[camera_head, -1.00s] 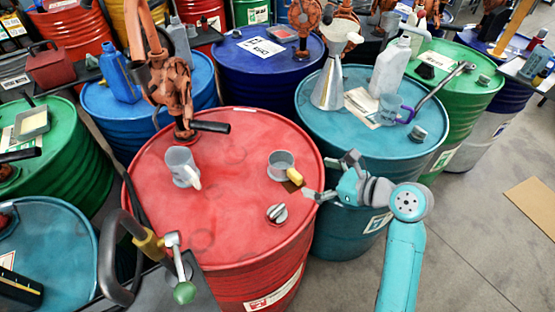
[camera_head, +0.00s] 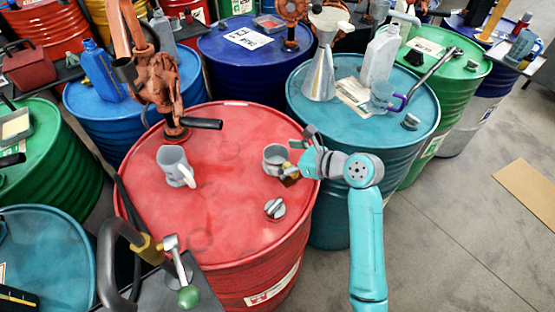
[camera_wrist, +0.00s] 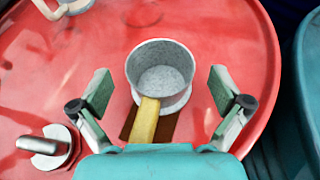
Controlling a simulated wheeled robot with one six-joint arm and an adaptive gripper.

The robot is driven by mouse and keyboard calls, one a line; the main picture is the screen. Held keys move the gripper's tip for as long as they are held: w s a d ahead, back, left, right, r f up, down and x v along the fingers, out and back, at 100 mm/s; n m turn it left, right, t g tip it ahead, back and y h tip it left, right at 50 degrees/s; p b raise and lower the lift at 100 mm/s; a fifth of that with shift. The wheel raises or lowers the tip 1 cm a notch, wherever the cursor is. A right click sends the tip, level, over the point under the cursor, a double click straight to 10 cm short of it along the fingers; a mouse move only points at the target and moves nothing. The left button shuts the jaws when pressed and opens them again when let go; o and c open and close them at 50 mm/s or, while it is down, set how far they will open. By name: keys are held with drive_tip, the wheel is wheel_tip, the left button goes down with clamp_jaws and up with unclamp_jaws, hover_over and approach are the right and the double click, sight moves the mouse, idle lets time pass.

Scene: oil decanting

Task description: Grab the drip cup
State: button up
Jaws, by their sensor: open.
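The drip cup is most likely the small grey speckled cup with a yellow handle (camera_wrist: 163,72) on top of the red drum (camera_wrist: 215,25). My gripper is open, with one finger on each side of the cup and handle and clear space between. In the head view the cup (camera_head: 274,157) is near the drum's right side, and my gripper (camera_head: 301,153) reaches it from the right, partly hiding the handle.
A grey mug with a pale handle (camera_head: 175,166) stands left on the red drum. A metal bung cap (camera_head: 275,208) lies in front of the cup. A rusty pump (camera_head: 172,90) rises at the drum's back. A teal drum (camera_head: 350,125) with a funnel (camera_head: 322,70) stands behind right.

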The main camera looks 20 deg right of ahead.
drive_tip(key=shift+x, duration=1)
drive_tip(key=c, duration=1.2)
